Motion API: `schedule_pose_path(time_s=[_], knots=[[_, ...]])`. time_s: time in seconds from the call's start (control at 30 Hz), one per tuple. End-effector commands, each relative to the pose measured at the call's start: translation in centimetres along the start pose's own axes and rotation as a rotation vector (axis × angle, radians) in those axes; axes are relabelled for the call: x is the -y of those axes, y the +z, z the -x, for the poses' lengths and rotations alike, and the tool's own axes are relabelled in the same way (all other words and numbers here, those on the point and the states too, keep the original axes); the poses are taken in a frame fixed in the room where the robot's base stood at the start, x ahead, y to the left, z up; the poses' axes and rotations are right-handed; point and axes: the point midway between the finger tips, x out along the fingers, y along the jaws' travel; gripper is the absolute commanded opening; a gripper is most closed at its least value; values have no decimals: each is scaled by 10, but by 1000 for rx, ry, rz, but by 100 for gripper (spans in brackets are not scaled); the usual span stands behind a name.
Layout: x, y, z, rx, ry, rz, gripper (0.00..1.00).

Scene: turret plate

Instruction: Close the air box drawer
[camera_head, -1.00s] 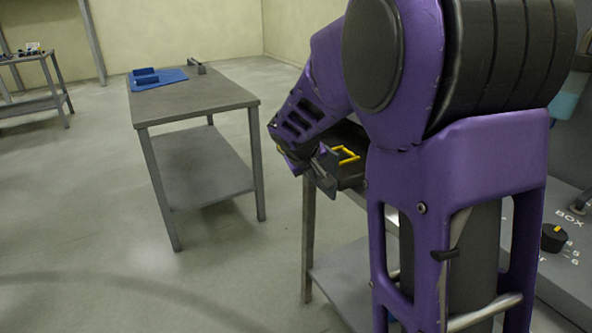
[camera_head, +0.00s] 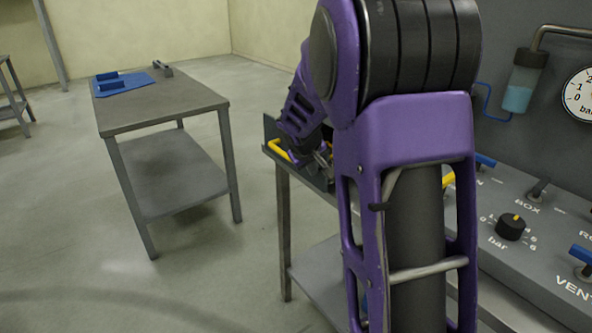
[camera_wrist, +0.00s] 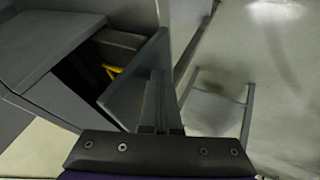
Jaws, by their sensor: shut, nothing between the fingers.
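The air box drawer stands open; its grey front panel (camera_wrist: 138,82) is in the middle of the wrist view, with a dark gap behind it. Inside the drawer a yellow part (camera_wrist: 112,70) shows. In the head view a yellow bar (camera_head: 279,150) shows at the table's far end, partly hidden by my arm. My gripper (camera_wrist: 158,90) is shut and empty. Its fingers are close beside the outer face of the front panel; I cannot tell whether they touch it. In the head view my gripper (camera_head: 325,157) is partly hidden by my own arm.
The box housing (camera_wrist: 45,50) fills the left of the wrist view. A control bench (camera_head: 530,250) with a knob (camera_head: 510,227) and blue levers stands at the right. Open floor lies between the tables.

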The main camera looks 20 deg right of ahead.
Motion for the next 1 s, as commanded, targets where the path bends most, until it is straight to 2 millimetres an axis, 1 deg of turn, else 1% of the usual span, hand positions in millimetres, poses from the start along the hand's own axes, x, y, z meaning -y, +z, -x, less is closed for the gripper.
schedule_pose_path(time_s=[0.03,0.1,0.3,0.4,0.6,1.0], knots=[[-17,-1,-3,6,3,-5,0],[-33,-1,-11,6,3,-6,0],[-71,-1,-32,4,1,-5,0],[-84,0,-40,3,1,-3,0],[-95,0,-49,1,0,0,0],[-99,0,-51,-3,5,-2,0]])
